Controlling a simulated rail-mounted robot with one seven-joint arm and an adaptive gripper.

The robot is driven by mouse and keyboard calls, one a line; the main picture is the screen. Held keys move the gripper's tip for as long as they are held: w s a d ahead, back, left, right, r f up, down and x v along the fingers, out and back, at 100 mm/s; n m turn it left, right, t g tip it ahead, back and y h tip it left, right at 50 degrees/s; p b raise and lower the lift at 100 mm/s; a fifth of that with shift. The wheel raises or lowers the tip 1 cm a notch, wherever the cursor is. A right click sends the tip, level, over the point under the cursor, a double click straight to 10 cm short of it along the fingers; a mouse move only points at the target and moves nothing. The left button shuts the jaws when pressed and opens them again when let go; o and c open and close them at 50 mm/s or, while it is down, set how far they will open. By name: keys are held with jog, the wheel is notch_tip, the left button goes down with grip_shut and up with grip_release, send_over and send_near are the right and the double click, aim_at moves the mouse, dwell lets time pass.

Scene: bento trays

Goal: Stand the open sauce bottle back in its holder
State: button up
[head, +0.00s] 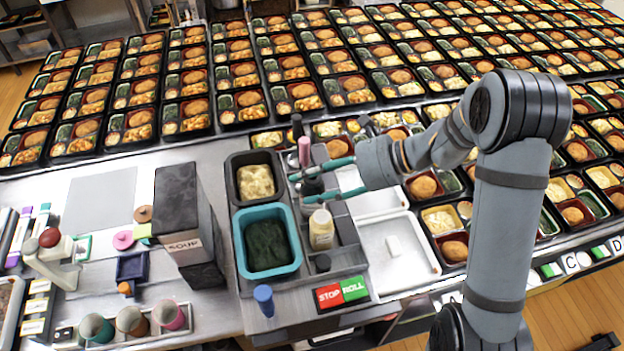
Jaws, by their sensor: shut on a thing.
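My gripper (306,188) has teal fingers and reaches in from the right over the grey bottle holder (348,232). Its fingers are on either side of a dark bottle (313,186) and shut on it. The bottle is mostly hidden by the fingers; I cannot tell if it is open, or whether its base is in a compartment or above it. A pink-topped bottle (304,151) and a dark-topped one (297,127) stand behind it. A cream bottle (321,230) with a pale top stands in front, and a dark round top (322,263) shows nearer.
Left of the holder are a black pan of pale food (233,170) and a teal pan of dark greens (240,241). A tall soup box (187,225) stands further left. A blue cylinder (263,298) is in front. Rows of filled bento trays cover the back.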

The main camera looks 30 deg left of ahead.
dwell(0.4)
jog(key=o, duration=0.7)
jog(key=v, duration=1.2)
jog(key=shift+a, duration=0.15)
